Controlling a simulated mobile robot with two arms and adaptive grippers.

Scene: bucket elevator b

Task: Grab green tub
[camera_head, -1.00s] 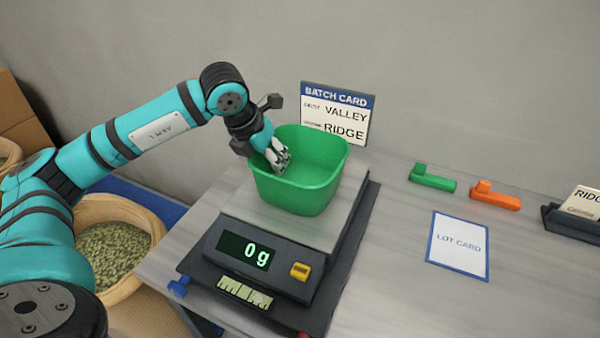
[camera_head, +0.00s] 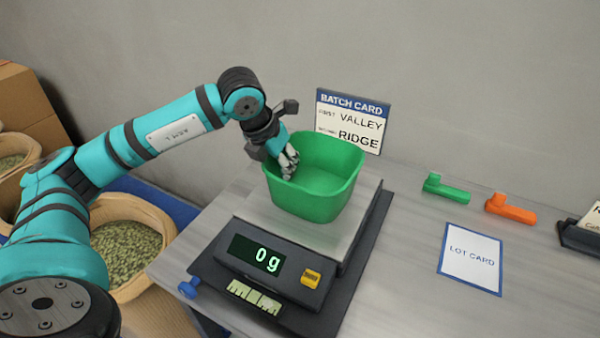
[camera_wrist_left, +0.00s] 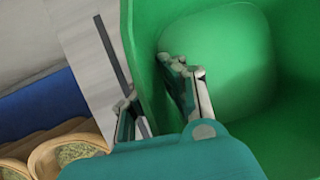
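The green tub (camera_head: 325,190) stands upright and looks empty on the scale's pan (camera_head: 352,230). My left gripper (camera_head: 288,165) reaches down over the tub's left rim. In the left wrist view my left gripper (camera_wrist_left: 158,98) is open and straddles the tub's wall, with one finger inside the tub (camera_wrist_left: 235,60) and the other outside. There is a gap between the fingers, with the wall in it. The outer finger is hidden in the head view. My right gripper is not in view.
The scale display (camera_head: 256,256) reads 0 g. A batch card (camera_head: 352,120) stands behind the tub. A green block (camera_head: 446,188), an orange block (camera_head: 510,208) and a lot card (camera_head: 470,258) lie to the right. Sacks of grain (camera_head: 128,245) stand at the left.

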